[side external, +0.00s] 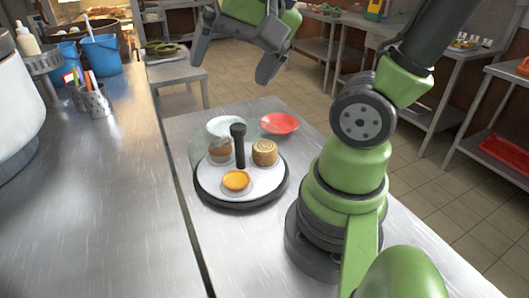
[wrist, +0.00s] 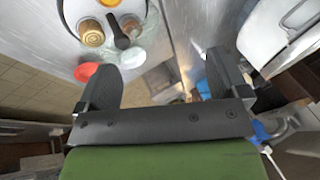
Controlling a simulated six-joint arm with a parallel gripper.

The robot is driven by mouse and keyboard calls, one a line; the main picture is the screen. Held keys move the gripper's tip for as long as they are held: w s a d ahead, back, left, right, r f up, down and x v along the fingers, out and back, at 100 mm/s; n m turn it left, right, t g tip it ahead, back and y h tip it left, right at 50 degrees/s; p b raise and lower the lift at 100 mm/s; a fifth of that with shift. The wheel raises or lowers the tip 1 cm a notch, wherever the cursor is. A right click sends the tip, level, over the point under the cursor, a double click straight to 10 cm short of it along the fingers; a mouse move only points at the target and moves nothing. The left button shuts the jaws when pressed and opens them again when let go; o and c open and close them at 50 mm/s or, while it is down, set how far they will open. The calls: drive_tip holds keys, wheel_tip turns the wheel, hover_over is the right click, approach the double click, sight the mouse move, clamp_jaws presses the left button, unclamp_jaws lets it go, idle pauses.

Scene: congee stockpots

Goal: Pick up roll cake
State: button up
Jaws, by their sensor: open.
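The roll cake (side external: 264,152), a short tan cylinder with a spiral top, stands on a round tray (side external: 240,204) with a black central post (side external: 238,146). In the wrist view the roll cake (wrist: 92,34) is at the upper left, near a red bowl (wrist: 86,72). My gripper (side external: 235,56) is open and empty, high above and behind the tray, apart from the roll cake. Its two fingers also show in the wrist view (wrist: 162,75), with nothing between them.
The red bowl (side external: 279,123) is behind the tray. A steel counter (side external: 130,190) runs along the left.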

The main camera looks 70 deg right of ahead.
drive_tip(key=w+d+f+m+g+h, duration=0.1)
drive_tip(key=w+d+f+m+g, duration=0.15)
drive_tip(key=d+f+m, duration=0.35)
drive_tip(key=m+g, duration=0.3)
drive_tip(key=m, duration=1.2)
hover_over(264, 145)
drive_tip(key=shift+y, duration=0.3)
wheel_tip(264, 145, down, 10)
drive_tip(key=shift+w+d+r, duration=0.1)
drive_tip(key=shift+d+r, duration=0.05)
drive_tip(key=shift+r, duration=0.05)
wheel_tip(264, 145, down, 4)
drive_tip(key=shift+f, duration=0.1)
drive_tip(key=shift+s+a+f, duration=0.1)
drive_tip(key=shift+f, duration=1.35)
drive_tip(key=shift+s+a+f, duration=0.1)
drive_tip(key=shift+f, duration=1.35)
drive_tip(key=c, duration=1)
